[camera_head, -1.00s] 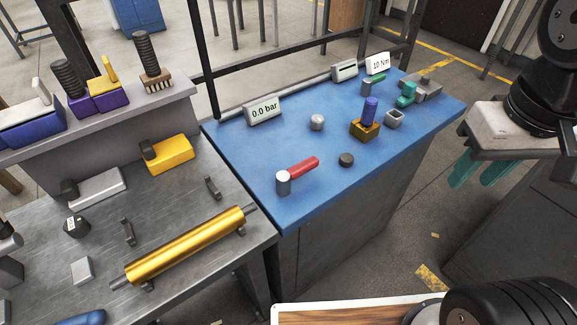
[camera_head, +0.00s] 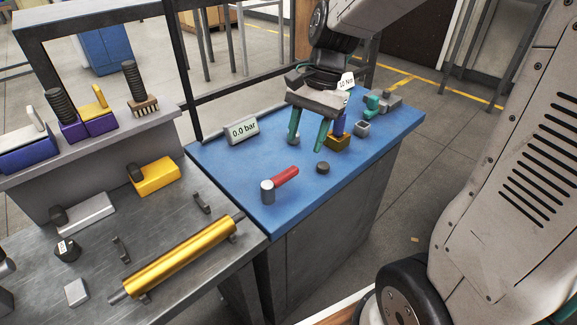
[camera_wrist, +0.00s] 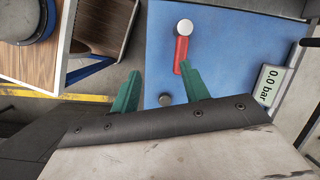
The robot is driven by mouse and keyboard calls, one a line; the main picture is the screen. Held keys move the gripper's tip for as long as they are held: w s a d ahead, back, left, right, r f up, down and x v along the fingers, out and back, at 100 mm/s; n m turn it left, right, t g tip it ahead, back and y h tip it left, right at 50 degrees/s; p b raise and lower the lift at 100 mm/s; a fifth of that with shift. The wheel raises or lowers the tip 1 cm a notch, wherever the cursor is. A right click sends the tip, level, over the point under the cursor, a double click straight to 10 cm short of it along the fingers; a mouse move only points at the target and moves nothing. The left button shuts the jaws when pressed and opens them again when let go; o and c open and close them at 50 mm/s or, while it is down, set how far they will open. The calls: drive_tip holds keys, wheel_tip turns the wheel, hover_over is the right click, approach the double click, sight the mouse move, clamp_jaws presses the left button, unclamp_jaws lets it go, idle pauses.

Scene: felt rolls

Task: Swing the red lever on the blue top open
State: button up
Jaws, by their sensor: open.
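The red lever (camera_head: 286,176) lies across the blue top (camera_head: 228,174), joined to a silver round pivot (camera_head: 267,191) near the front left part of the top. It points from the pivot toward the back right. My gripper (camera_head: 308,143) is above the blue top, behind the lever, with its two green fingers pointing down and apart. In the wrist view the lever (camera_wrist: 181,54) and its silver pivot (camera_wrist: 184,26) lie beyond the fingertips of my gripper (camera_wrist: 161,78). Nothing is between the fingers, and they do not touch the lever.
A dark knob (camera_head: 323,168) stands right of the lever. A "0.0 bar" display (camera_head: 241,130) is at the back left. A purple peg in a brown block (camera_head: 338,141), a grey socket (camera_head: 362,128) and a teal part (camera_head: 371,104) are farther right. A golden roll (camera_head: 180,257) lies on the left bench.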

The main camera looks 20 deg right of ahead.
sight(288, 171)
drive_tip(key=w+f+m, duration=0.1)
drive_tip(key=f, duration=0.3)
drive_tip(key=w+a+f+m, duration=0.1)
drive_tip(key=w+f, duration=0.1)
drive_tip(key=f, duration=0.2)
drive_tip(key=w+a+f+m+y, duration=0.1)
drive_tip(key=f, duration=0.3)
drive_tip(key=shift+w+m, duration=0.2)
drive_tip(key=shift+m, duration=0.1)
drive_tip(key=shift+r, duration=0.1)
clamp_jaws()
